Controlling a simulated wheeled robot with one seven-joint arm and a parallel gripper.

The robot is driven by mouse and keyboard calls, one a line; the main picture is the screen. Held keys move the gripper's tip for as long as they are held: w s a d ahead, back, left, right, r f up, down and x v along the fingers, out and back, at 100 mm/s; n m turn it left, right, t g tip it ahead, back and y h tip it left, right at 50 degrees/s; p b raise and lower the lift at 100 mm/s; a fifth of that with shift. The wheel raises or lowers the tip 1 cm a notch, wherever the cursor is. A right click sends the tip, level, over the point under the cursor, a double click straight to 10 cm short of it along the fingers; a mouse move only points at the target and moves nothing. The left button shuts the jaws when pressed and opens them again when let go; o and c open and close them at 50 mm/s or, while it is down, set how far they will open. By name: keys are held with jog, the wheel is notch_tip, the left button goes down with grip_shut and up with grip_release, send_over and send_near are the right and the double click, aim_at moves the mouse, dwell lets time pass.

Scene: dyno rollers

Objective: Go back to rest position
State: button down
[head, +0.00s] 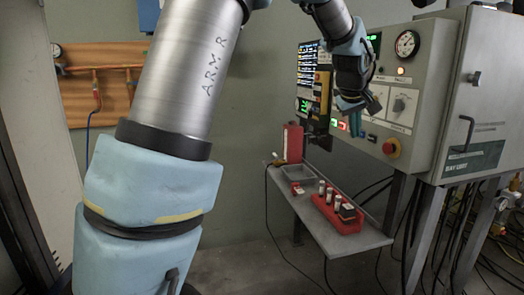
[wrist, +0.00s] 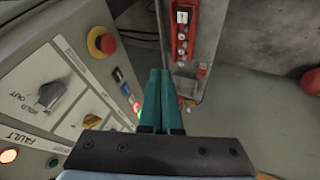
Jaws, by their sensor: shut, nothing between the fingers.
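My gripper (wrist: 158,100) has two teal fingers that lie side by side, shut and empty. In the head view my gripper (head: 355,122) hangs from my arm in front of the grey control panel (head: 418,52), pointing down. In the wrist view the panel (wrist: 30,65) fills the left side, with a red emergency stop button (wrist: 102,42) and a grey rotary knob (wrist: 50,95) near the fingers. Whether the fingertips touch the panel is hard to tell.
A grey shelf (head: 345,242) below the gripper carries a red tray (head: 335,215) of small items and a red canister (head: 292,142). An emergency stop button (head: 391,148) and a gauge (head: 407,43) stand out from the panel. Cables hang beneath.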

jog(key=s+a+f+y, duration=0.1)
jog(key=a+f, duration=0.2)
jog(key=a, duration=0.5)
jog(key=s+a+f+g+y, duration=0.1)
jog(key=a+f, duration=0.2)
jog(key=a, duration=0.4)
jog(key=s+a+f+y, duration=0.1)
jog(key=a+f, duration=0.2)
jog(key=a, duration=0.5)
jog(key=s+a+f+m+g, duration=0.1)
jog(key=s+a+f, duration=0.2)
jog(key=s+a, duration=0.3)
jog(key=s+a+f+m+g, duration=0.1)
jog(key=s+a+f, duration=0.3)
jog(key=s+a, duration=0.3)
jog(key=shift+s+a+f+g+y, duration=0.3)
jog(key=shift+a+g+y, duration=0.1)
jog(key=shift+a, duration=0.4)
